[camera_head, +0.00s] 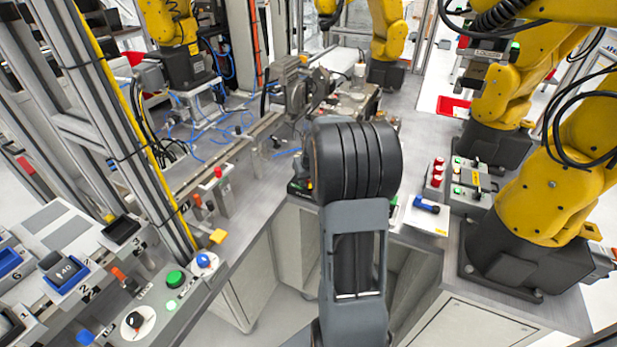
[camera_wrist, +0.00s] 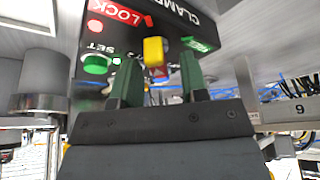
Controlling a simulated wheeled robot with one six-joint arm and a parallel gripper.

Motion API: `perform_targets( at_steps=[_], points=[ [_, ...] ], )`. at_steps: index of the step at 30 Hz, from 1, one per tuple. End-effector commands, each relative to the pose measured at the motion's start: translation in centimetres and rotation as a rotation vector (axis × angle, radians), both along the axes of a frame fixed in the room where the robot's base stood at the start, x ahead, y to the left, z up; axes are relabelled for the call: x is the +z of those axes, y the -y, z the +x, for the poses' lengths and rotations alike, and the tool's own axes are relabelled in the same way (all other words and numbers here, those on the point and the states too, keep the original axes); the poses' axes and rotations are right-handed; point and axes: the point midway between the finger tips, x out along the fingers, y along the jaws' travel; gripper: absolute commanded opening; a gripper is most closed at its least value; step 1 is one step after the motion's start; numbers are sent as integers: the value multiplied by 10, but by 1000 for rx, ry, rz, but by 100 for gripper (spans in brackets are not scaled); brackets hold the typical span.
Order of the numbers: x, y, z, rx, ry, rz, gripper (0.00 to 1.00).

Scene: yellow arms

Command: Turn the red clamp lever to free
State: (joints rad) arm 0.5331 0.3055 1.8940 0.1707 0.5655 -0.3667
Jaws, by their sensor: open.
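In the wrist view, a dark clamp panel (camera_wrist: 215,35) carries the word CLAMP, a red LOCK label (camera_wrist: 121,13) and a green label (camera_wrist: 201,44) on the right. A yellow block-shaped part (camera_wrist: 153,50) stands out from the panel, with a small red and blue patch (camera_wrist: 158,74) below it. I cannot tell whether these belong to the red clamp lever; no clear red lever shows. My gripper (camera_wrist: 161,60) is open, its green fingers pointing at the panel, on either side of the yellow part and apart from it. In the head view my arm hides the gripper.
A green button (camera_wrist: 95,63) marked SET and a red lamp (camera_wrist: 93,28) sit left of the fingers. A grey cylinder (camera_wrist: 37,75) is further left. In the head view, yellow robot arms (camera_head: 545,195) stand at right, and a button console (camera_head: 150,300) is at lower left.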

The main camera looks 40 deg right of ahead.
Motion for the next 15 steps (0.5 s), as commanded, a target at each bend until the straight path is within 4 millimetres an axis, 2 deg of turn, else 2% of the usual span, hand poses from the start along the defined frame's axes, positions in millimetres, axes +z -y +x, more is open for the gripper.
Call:
perform_targets(
  at_steps=[2,15],
  points=[
    [0,0,0,0,0,0,40],
    [0,0,0,0,-1,0,0]
  ],
)
